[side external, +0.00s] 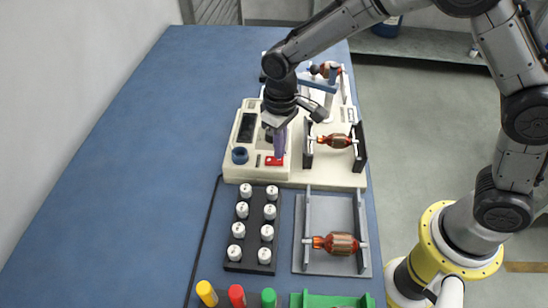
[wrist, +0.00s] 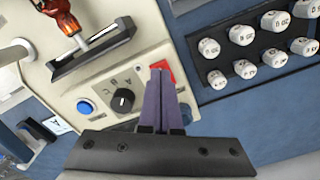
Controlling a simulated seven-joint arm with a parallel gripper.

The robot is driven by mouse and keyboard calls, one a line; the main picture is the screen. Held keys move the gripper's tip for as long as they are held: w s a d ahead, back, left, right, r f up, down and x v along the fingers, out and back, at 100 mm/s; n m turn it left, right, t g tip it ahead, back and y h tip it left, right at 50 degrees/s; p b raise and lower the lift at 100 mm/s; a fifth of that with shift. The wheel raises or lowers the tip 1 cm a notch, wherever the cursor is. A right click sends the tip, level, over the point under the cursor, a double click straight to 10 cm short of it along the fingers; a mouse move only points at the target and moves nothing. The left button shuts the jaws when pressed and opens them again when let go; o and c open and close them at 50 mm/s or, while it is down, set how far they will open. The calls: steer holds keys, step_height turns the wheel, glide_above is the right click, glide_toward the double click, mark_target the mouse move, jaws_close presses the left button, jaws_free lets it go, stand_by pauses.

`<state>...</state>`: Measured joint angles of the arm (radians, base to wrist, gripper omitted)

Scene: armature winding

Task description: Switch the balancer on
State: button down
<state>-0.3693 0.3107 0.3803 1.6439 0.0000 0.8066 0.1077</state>
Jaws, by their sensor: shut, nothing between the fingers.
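The balancer (side external: 240,172) is a cream machine with a dark display (side external: 247,127) on its panel. A red switch plate (side external: 274,160) lies at its front; it also shows in the wrist view (wrist: 168,69). My gripper (side external: 279,155) points down at the red plate with its purple fingers shut and empty. In the wrist view, the fingertips (wrist: 162,74) overlap the red plate and hide part of it; I cannot tell whether they touch. A black knob (wrist: 123,100) and a blue button (wrist: 84,107) are on the panel beside the fingers.
A copper armature (side external: 335,141) rests across the balancer's black supports. Another armature (side external: 340,243) lies on a grey stand (side external: 306,262) in front. A black block (side external: 231,266) holds several white labelled weights. Yellow, red and green cylinders stand at the front. The blue table is clear on the left.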

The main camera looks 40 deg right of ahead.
steer(key=shift+f, duration=0.8)
stand_by(0.4)
steer(key=shift+r, duration=3.55)
steer(key=shift+d, duration=0.1)
